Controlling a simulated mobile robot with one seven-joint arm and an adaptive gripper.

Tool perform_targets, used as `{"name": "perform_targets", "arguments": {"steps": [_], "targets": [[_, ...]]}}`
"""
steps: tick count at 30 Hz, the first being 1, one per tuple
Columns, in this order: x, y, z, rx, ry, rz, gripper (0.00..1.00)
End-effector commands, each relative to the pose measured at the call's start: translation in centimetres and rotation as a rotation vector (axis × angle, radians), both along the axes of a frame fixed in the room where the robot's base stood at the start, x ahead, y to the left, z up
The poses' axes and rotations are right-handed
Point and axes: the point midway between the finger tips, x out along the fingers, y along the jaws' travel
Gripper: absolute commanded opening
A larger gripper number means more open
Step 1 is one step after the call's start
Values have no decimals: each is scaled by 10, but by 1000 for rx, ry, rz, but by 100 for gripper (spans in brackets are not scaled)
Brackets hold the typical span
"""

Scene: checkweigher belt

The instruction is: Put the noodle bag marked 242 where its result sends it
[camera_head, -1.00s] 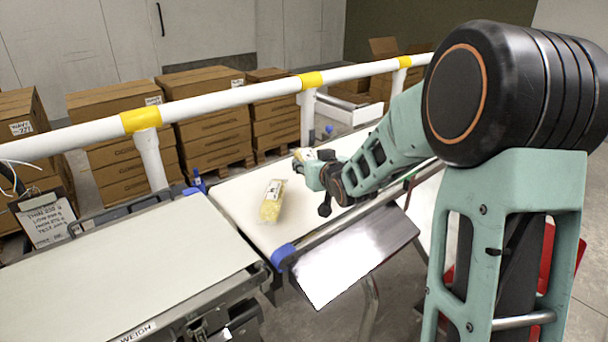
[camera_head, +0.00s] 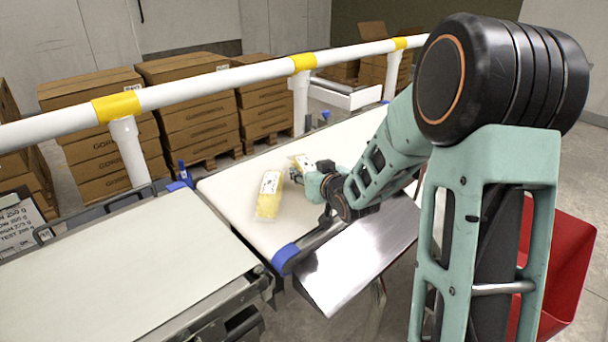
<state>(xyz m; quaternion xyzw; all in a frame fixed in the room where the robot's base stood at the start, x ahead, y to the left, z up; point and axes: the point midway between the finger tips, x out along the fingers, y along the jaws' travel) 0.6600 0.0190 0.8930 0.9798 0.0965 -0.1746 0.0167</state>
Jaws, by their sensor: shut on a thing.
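One noodle bag (camera_head: 268,196), clear with yellow contents and a white label, lies on the white belt (camera_head: 235,197) left of my gripper. A second bag (camera_head: 301,161) shows just beyond my gripper (camera_head: 314,170), partly hidden by it. My gripper is shut on this second bag, low over the belt. The fingertips are mostly hidden and the contact is hard to see. The marks on both labels are too small to read, so I cannot tell which bag is 242.
The weigh belt (camera_head: 120,265) is empty. A metal chute plate (camera_head: 355,262) slopes from the belt's near side. A red bin (camera_head: 565,265) stands at right behind my arm. A white rail (camera_head: 215,84) runs behind the belt; stacked cartons (camera_head: 196,105) stand beyond. A limits card (camera_head: 18,225) is partly cut off.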

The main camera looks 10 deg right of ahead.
Motion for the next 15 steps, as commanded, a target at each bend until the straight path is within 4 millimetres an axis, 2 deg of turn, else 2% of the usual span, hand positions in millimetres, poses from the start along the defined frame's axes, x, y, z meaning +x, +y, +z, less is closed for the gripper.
{"name": "perform_targets", "arguments": {"steps": [7,15], "targets": [[0,-1,1,0,-4,-1,3],[0,0,-8,0,-3,0,3]]}}
